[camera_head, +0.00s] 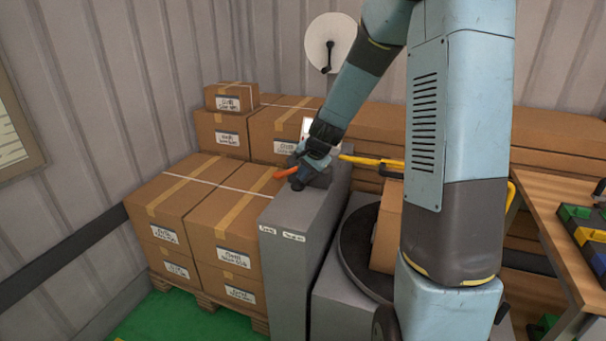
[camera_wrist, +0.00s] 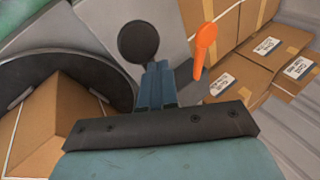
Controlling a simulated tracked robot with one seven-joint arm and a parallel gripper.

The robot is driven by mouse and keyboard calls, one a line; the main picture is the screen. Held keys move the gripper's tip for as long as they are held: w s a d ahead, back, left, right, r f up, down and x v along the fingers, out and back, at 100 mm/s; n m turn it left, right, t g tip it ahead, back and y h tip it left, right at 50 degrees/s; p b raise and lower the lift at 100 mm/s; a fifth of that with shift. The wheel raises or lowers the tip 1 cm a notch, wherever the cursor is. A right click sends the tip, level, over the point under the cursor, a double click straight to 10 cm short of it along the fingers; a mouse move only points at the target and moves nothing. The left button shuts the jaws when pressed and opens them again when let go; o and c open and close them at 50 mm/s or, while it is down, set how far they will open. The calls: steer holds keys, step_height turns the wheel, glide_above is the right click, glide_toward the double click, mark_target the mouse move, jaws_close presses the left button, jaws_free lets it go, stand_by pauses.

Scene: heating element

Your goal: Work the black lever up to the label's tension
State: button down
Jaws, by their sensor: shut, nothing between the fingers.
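A black round knob (camera_wrist: 138,42), which looks like the end of the black lever, shows in the wrist view just beyond my fingertips. An orange handle (camera_wrist: 205,45) stands to its right and also shows in the head view (camera_head: 287,173). My gripper (camera_wrist: 160,66) is shut and empty, its blue fingers together just below and right of the knob; I cannot tell whether they touch it. In the head view my gripper (camera_head: 304,163) is over the top of the grey cabinet (camera_head: 300,215). Small white labels (camera_head: 293,237) are on the cabinet's front, their writing too small to read.
Stacked cartons (camera_head: 180,195) stand close on the cabinet's left. A dark round turntable (camera_head: 352,245) carrying a carton (camera_head: 387,230) is on its right, partly hidden by my arm. A yellow bar (camera_head: 372,162) runs behind. A wooden table (camera_head: 550,200) is at the right.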

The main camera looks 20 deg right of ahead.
steer(key=shift+w+d+r, duration=0.15)
steer(key=shift+w+r, duration=0.1)
steer(key=shift+r, duration=0.4)
steer(key=shift+w+d+r, duration=0.15)
steer(key=shift+w+r, duration=0.05)
steer(key=shift+r, duration=0.5)
steer(key=shift+w+d+r, duration=0.15)
steer(key=shift+w+r, duration=0.1)
steer(key=shift+r, duration=0.4)
steer(key=r, duration=0.1)
steer(key=w+r, duration=0.1)
steer(key=r, duration=0.1)
steer(key=d+r, duration=0.1)
steer(key=shift+w+d+r, duration=0.1)
steer(key=shift+w+r, duration=0.2)
steer(key=s+a+r+n+h, duration=0.1)
steer(key=s+r+n, duration=0.2)
steer(key=s+r, duration=0.35)
steer(key=s+a+r+n, duration=0.1)
steer(key=s+r+n, duration=0.15)
steer(key=s, duration=0.75)
steer(key=s+r+n, duration=0.1)
steer(key=s+n, duration=0.1)
steer(key=s, duration=0.8)
steer(key=s+d+r+n+h, duration=0.1)
steer(key=s+n, duration=0.1)
steer(key=s, duration=0.8)
steer(key=shift+s+d+r+n, duration=0.2)
steer(key=shift+d+r+n, duration=0.05)
steer(key=shift+d+n, duration=0.1)
